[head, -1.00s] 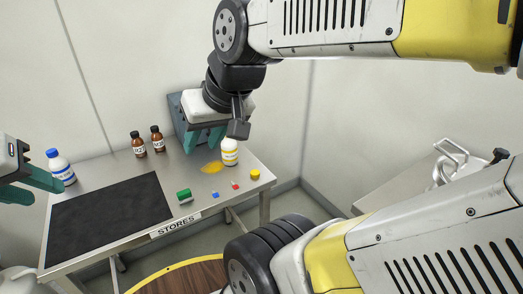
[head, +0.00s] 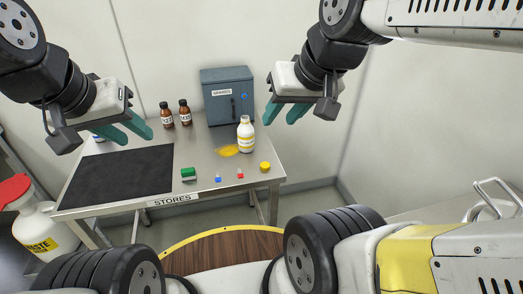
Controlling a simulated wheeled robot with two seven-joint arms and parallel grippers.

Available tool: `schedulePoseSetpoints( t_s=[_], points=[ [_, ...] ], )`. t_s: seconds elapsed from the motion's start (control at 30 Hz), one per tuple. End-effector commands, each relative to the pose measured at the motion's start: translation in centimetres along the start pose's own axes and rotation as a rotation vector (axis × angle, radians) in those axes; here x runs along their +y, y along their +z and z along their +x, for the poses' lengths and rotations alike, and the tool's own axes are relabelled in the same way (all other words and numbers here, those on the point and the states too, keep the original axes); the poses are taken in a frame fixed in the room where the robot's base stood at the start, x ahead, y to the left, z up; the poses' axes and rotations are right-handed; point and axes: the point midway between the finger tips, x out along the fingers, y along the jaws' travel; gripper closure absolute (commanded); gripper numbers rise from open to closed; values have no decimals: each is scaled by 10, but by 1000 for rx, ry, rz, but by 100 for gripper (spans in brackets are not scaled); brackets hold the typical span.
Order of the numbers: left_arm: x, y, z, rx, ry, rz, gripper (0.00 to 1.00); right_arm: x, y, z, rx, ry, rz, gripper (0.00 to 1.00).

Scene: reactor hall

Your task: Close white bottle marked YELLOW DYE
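A white bottle with a yellow band (head: 245,138) stands upright on the steel table; its lettering is too small to read. Its white neck shows no cap. A yellow cap (head: 265,167) lies at the table's front right corner, apart from the bottle. Yellow powder (head: 228,150) is spilled left of the bottle. My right gripper (head: 284,112) is open and empty, up and to the right of the bottle in the picture. My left gripper (head: 126,130) is open and empty, over the table's left rear part.
A grey cabinet (head: 226,99) and two brown bottles (head: 166,117) stand at the back. A blue-capped bottle (head: 97,137) is mostly hidden behind my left gripper. A waste container (head: 42,232) stands left.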

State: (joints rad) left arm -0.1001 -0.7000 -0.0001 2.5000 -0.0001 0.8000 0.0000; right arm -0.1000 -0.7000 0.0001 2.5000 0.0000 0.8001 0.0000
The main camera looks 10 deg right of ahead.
Motion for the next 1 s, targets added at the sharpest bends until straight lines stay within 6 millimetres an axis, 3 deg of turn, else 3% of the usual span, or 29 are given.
schedulePoseSetpoints(
  t_s=[0.13, 0.23, 0.47, 0.77, 1.0],
  points=[
    [0, 0, 0, 0, 0, 0, 64, 0, 0, 0, 0, 0, 0, 62],
    [0, 0, 0, 0, 0, 0, 64, 0, -2, 1, -4, 0, 4, 42],
    [0, 0, 0, 0, 0, 0, 64, 7, -28, 25, -76, 2, 72, 41],
    [0, 0, 0, 0, 0, 0, 64, 28, -79, 108, -235, 51, 235, 41],
    [0, 0, 0, 0, 0, 0, 64, 50, -97, 196, -353, 130, 351, 41]
  ],
)
